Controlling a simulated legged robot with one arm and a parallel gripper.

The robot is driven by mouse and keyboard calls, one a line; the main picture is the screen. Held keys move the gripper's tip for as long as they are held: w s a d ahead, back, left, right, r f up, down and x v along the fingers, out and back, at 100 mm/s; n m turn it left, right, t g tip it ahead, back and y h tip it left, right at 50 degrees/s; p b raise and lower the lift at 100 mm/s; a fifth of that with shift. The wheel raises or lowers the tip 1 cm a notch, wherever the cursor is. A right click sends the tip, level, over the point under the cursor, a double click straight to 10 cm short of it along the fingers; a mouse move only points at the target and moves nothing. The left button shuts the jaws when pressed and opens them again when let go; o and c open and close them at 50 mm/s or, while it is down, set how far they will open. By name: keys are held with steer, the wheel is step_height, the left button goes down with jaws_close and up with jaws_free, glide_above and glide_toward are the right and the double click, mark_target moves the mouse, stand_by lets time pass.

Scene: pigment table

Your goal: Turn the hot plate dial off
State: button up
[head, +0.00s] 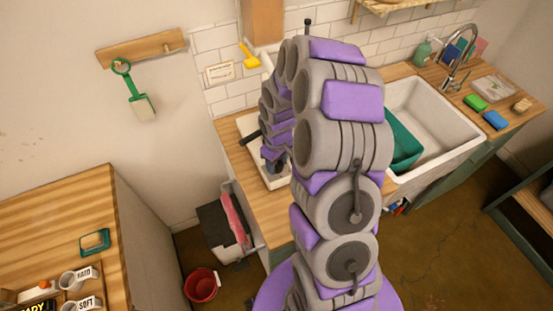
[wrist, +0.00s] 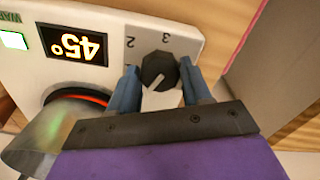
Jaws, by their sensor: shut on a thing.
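The hot plate's cream front panel (wrist: 88,21) fills the upper left of the wrist view. Its black dial (wrist: 158,70) sits between the two blue fingers of my gripper (wrist: 160,80), which is shut on it. The numbers 2 and 3 show beside the dial, upside down. A display (wrist: 75,44) reads 45°, also upside down, and a glowing orange-red ring (wrist: 75,98) shows below it. A lit pale-green indicator (wrist: 13,40) is at the far left. In the head view, the hot plate (head: 246,124) is mostly hidden behind my arm.
The white sink (head: 440,118) with a green tub (head: 403,147) lies right of my arm. A red bucket (head: 201,285) and a grey bin (head: 216,232) stand on the floor at left. A wooden table (head: 60,215) with labelled cups is at the lower left.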

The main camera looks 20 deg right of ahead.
mark_target(277, 164)
steer(key=shift+w+r+n+p, duration=0.1)
steer(key=shift+n+p, duration=1)
steer(key=shift+n, duration=1.1)
steer(key=o, duration=1)
steer(key=shift+o, duration=0.2)
step_height(277, 164, up, 17)
steer(key=shift+p, duration=0.35)
steer(key=shift+r, duration=0.1)
